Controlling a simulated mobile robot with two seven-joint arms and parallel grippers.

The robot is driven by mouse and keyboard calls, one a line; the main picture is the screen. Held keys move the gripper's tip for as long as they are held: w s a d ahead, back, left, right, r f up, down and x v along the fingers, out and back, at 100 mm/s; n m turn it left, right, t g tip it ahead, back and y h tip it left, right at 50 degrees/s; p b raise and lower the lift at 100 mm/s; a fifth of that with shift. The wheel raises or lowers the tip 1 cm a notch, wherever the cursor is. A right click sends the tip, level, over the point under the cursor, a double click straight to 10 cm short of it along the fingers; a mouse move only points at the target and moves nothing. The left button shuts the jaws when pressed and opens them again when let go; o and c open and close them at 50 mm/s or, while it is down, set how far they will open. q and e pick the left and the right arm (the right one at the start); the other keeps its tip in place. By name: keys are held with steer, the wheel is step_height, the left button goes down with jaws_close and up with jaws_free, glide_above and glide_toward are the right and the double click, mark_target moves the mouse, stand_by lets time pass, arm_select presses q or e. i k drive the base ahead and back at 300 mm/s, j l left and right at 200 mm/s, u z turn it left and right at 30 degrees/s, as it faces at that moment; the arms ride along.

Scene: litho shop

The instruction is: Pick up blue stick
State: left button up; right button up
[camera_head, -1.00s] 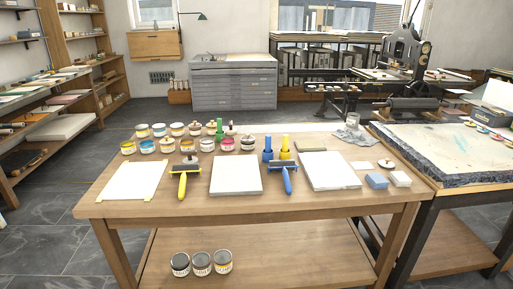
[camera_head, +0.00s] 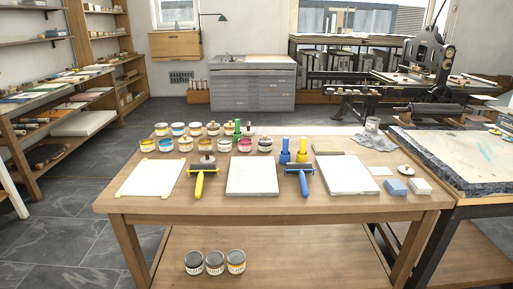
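An upright blue stick-like piece (camera_head: 285,151) stands near the back middle of the wooden table (camera_head: 150,206), just left of a similar yellow piece (camera_head: 302,150). A roller with a blue handle (camera_head: 303,185) lies in front of them, between two pale slabs. A roller with a yellow handle (camera_head: 199,186) lies further left. Neither of my grippers is in view, and nothing is seen touching the blue piece.
Several ink jars (camera_head: 147,146) stand in rows at the back left of the table. A white sheet (camera_head: 150,178) and pale slabs (camera_head: 252,178) cover much of the top. Blue and white blocks (camera_head: 396,187) sit at the right. A second table (camera_head: 450,150) adjoins on the right.

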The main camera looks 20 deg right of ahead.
mark_target(285, 142)
steer(key=i+j, duration=0.15)
steer(key=i, duration=0.8)
steer(key=j+u, duration=0.05)
